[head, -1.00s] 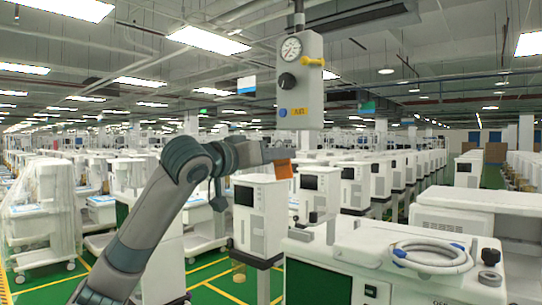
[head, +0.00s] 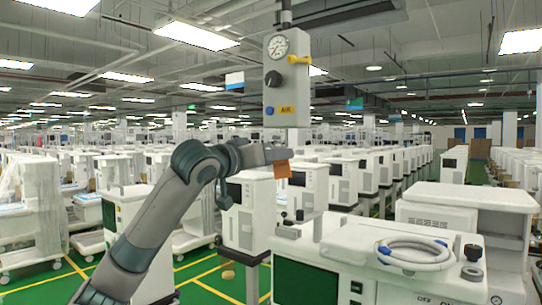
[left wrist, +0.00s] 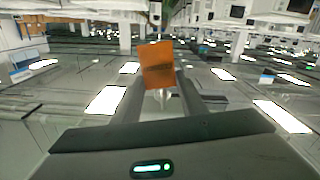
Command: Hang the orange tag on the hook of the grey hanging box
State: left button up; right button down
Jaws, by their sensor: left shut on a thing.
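The grey hanging box (head: 287,98) hangs from a pole in the upper middle of the head view. It has a round gauge, a black knob and a yellow label. A yellow piece (head: 317,71) sticks out from its right side; I cannot tell whether it is the hook. My left gripper (head: 280,154) is shut on the orange tag (head: 283,169), below the box in the picture and apart from it. The tag also shows between the fingers in the left wrist view (left wrist: 157,66). My right gripper is not in view.
A white cart (head: 350,245) with a coiled grey hose (head: 412,250) stands at the front right. Several rows of white carts fill the hall behind.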

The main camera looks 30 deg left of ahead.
pick_arm(q)
jog(key=shift+w+f, duration=0.2)
jog(key=shift+f, duration=0.1)
dwell(0.6)
jog(key=o, duration=1.1)
jog(key=shift+s, duration=0.1)
jog(key=s+a+b, duration=0.1)
jog(key=s+b, duration=0.6)
jog(key=s, duration=1)
jog(key=shift+s+a, duration=0.15)
jog(key=shift+a, duration=0.1)
